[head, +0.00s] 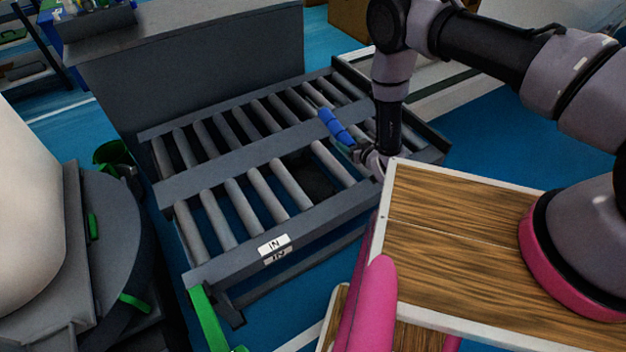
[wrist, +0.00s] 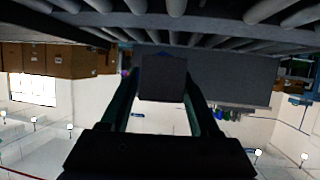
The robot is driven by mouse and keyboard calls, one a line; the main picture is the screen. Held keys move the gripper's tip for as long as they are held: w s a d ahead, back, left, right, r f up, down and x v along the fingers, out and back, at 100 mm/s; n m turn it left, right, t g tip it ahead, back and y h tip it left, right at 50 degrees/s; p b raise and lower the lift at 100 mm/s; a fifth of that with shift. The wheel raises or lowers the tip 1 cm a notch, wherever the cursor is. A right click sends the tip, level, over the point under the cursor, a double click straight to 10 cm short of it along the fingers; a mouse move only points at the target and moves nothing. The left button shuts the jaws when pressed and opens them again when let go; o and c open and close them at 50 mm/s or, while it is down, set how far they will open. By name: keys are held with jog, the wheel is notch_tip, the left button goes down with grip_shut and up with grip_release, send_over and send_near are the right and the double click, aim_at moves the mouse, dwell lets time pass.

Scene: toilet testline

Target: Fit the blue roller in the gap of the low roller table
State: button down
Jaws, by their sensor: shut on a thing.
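The blue roller (head: 337,127) is held in my gripper (head: 349,148), tilted, above the right part of the low roller table (head: 228,258). The table has two rows of grey rollers in a dark grey frame. A wider dark gap (head: 316,184) shows in the front row, to the left of and nearer than the held roller. My gripper is shut on the roller. In the wrist view, a dark block-like shape (wrist: 162,78) lies between the fingers; its blue colour does not show clearly there. The roller's lower end is hidden by the gripper.
A tall grey panel (head: 215,75) stands behind the roller table. The front rail carries an "IN" label (head: 274,244). Blue floor (head: 490,145) is open to the right. The wrist view shows grey rollers (wrist: 176,8) along its top edge.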

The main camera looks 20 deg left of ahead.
jog(key=n+g+y, duration=0.1)
send_over(325, 189)
jog(key=s, duration=0.4)
notch_tip(325, 189, down, 6)
jog(key=shift+n, duration=0.3)
jog(key=shift+d+f, duration=0.15)
jog(key=shift+f, duration=2.45)
jog(key=shift+d+f, duration=0.15)
jog(key=shift+f, duration=2.4)
jog(key=shift+f, duration=0.2)
jog(key=shift+c, duration=0.6)
grip_release()
jog(key=shift+d+f, duration=0.1)
jog(key=shift+d, duration=0.1)
